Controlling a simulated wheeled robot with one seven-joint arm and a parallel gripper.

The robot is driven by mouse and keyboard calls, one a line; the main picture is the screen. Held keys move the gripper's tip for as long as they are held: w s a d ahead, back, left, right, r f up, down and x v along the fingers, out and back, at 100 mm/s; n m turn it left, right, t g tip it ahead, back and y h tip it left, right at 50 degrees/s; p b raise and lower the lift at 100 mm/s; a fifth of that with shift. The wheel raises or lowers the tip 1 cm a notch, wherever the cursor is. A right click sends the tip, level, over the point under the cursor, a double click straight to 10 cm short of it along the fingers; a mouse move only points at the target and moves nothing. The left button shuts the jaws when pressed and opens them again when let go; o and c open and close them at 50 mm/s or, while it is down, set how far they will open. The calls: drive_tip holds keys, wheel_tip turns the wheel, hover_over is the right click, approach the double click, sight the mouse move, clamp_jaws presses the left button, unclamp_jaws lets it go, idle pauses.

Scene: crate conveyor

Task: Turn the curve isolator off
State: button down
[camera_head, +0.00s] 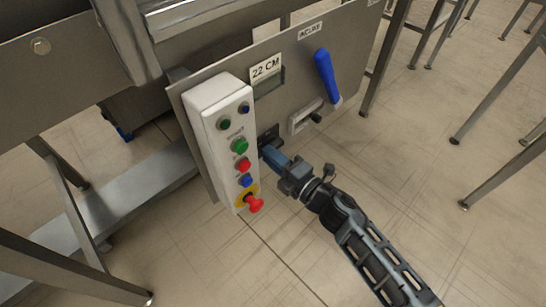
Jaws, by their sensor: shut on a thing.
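A grey metal panel (345,50) stands at the centre of the head view. My gripper (268,153), with blue fingers, reaches the panel just right of the white control box. It is shut on a dark fitting (268,134), mostly hidden by the fingers. I cannot read any mark that tells whether this is the curve isolator, or its position. A blue lever handle (327,77) slants on the panel, up and right of my gripper, below a small label (310,31). A slotted plate with a black knob (316,118) sits between them.
The white control box (211,96) is close left of my gripper, with several coloured buttons and a protruding red mushroom button (255,205). A "22 CM" label (265,68) is above. Metal legs (388,65) stand at right; the tiled floor (420,190) there is mostly open.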

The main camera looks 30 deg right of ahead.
idle(0.4)
drive_tip(key=c, duration=1)
unclamp_jaws()
drive_tip(key=shift+s, duration=0.1)
drive_tip(key=shift+v, duration=3.85)
